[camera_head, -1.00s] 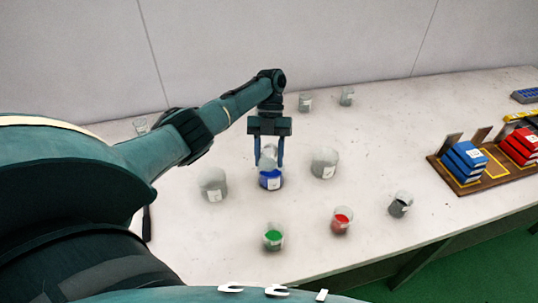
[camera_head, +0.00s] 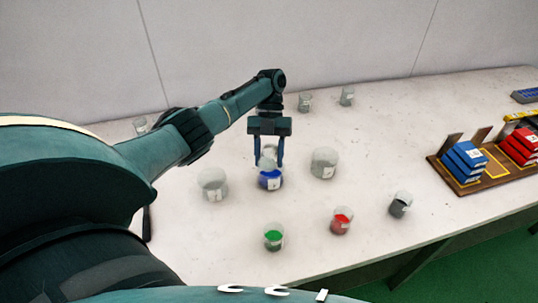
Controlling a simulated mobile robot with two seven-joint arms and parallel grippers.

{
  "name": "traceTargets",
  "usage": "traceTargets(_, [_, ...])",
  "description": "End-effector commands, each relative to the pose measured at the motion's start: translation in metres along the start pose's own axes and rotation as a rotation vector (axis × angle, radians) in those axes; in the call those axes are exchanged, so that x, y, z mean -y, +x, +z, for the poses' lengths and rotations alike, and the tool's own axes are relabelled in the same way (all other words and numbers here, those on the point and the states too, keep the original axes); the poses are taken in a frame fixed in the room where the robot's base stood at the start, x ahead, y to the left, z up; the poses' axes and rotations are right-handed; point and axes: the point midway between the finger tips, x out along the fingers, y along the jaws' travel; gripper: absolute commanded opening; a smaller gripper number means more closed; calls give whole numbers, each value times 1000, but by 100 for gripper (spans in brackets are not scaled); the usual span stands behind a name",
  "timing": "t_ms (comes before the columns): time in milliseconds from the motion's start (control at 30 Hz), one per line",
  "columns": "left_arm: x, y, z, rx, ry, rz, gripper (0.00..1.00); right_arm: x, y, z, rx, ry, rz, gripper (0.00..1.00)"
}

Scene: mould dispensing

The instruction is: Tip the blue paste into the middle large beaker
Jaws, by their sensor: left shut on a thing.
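Three large clear beakers stand in a row: the left one (camera_head: 212,186), the middle one (camera_head: 270,182) and the right one (camera_head: 324,163). Blue paste shows inside the middle large beaker; the other two look empty. My left gripper (camera_head: 269,160) points down over the middle beaker, shut on a small clear beaker (camera_head: 268,155). The small beaker is right above the middle beaker's mouth and overlaps it in the picture. Its exact tilt, and whether paste is left in it, are hard to make out. My right gripper is not in view.
Small beakers with green paste (camera_head: 273,238), red paste (camera_head: 341,221) and dark grey content (camera_head: 400,204) stand in front. Clear beakers (camera_head: 305,102) (camera_head: 347,96) stand at the back. A wooden rack (camera_head: 487,181) with blue and red blocks is at right. The white table (camera_head: 420,120) is clear between.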

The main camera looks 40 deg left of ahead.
Motion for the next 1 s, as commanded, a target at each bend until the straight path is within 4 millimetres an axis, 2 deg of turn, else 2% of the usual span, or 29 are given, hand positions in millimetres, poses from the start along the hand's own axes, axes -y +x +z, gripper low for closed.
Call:
traceTargets(467, [0, -1, 0, 1, 0, 0, 20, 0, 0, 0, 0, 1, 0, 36])
traceTargets(1000, [2, -22, -15, 3, 1, 0, 20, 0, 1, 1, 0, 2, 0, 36])
